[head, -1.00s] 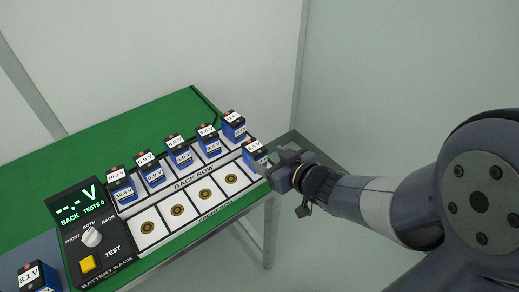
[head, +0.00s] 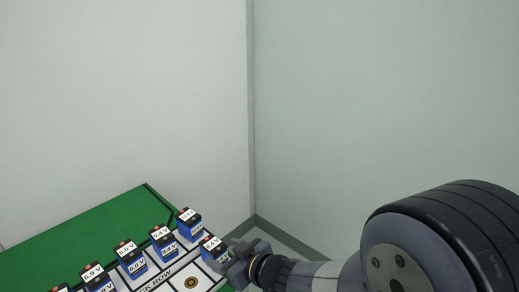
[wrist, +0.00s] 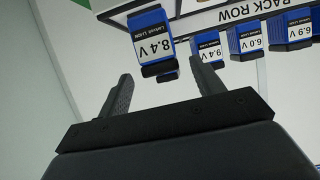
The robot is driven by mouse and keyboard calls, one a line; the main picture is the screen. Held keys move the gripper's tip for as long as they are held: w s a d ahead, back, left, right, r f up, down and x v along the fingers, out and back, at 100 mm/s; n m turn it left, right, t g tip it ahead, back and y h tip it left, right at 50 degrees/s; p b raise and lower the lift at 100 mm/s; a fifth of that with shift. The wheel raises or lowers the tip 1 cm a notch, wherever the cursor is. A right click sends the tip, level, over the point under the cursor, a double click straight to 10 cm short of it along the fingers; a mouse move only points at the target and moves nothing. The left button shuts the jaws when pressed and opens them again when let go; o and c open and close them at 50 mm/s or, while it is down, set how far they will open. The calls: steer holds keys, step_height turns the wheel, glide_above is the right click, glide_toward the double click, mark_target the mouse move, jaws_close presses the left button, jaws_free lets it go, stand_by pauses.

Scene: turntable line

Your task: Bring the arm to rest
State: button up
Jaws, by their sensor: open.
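My gripper (head: 238,262) is at the bottom of the head view, close to the right end of the battery rack. In the wrist view its two fingers (wrist: 163,84) stand apart with nothing between them. A blue battery labelled 8.4 V (wrist: 150,38) is just beyond the fingertips, apart from them. In the head view this end battery (head: 213,248) stands immediately left of my gripper. My arm reaches in from the lower right.
Several blue batteries, one of them (head: 131,260), stand in the back row on the green table (head: 90,232). A front-row pad (head: 191,283) is bare. Pale walls (head: 370,110) close off the corner behind. The space above the table is clear.

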mark_target(207, 239)
steer(key=x, duration=0.2)
steer(key=b+x, duration=0.1)
steer(key=x, duration=0.5)
steer(key=shift+s+d+f, duration=0.1)
steer(key=shift+f, duration=0.2)
step_height(207, 239, up, 3)
steer(key=shift+d+r+p, duration=0.1)
steer(key=shift+r+p, duration=0.05)
steer(key=shift+p, duration=0.45)
steer(key=shift+r, duration=0.55)
